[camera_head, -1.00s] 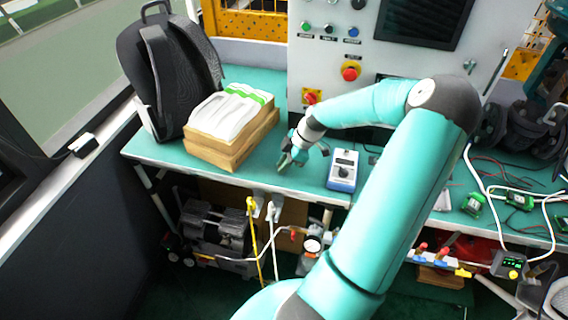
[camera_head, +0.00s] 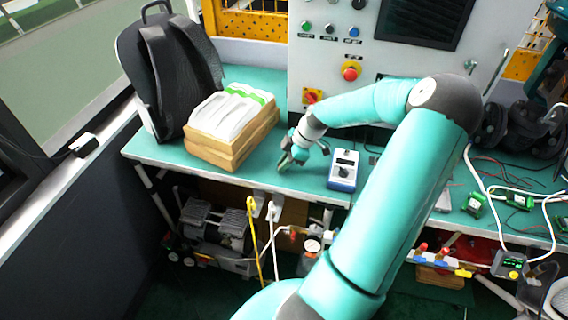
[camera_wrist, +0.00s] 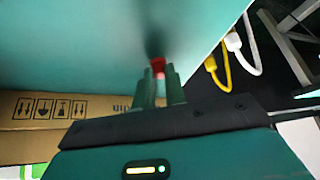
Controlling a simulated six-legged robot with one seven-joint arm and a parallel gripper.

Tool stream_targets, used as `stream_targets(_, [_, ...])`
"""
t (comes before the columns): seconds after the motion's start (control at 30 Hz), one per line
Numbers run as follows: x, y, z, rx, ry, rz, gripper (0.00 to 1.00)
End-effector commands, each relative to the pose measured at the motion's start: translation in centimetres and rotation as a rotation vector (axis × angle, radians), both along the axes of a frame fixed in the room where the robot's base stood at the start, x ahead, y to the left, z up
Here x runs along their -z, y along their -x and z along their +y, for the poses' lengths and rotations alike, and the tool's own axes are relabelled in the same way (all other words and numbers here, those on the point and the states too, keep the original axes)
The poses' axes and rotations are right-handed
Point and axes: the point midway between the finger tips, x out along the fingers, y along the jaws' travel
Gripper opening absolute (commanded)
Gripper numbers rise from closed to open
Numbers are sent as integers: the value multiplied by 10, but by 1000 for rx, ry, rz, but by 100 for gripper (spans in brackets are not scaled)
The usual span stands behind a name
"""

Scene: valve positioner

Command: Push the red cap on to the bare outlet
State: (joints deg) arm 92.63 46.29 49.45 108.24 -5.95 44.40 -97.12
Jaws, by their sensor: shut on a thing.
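The red cap (camera_wrist: 158,65) shows in the wrist view at the tips of my gripper's two fingers. My gripper (camera_wrist: 160,78) is shut on it, and the fingers hide part of the cap. A green bench surface fills the view behind it. In the head view my gripper (camera_head: 286,163) is small, near the bench's front edge, between the cardboard boxes and the blue meter; the cap cannot be made out there. A manifold (camera_head: 440,262) with red, blue and yellow fittings is low at the right, below the bench. I cannot tell which outlet is bare.
Cardboard boxes (camera_head: 205,150) with white packs on top and a black backpack (camera_head: 165,80) stand left of my gripper. A blue meter (camera_head: 343,170) is on the right. Yellow and white hooks (camera_wrist: 226,60) and a pressure gauge (camera_head: 312,245) are below the bench edge.

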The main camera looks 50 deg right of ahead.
Motion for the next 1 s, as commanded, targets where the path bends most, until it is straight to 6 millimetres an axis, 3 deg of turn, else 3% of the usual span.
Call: stream_targets(1.0, [-14,0,0,1,0,0,0])
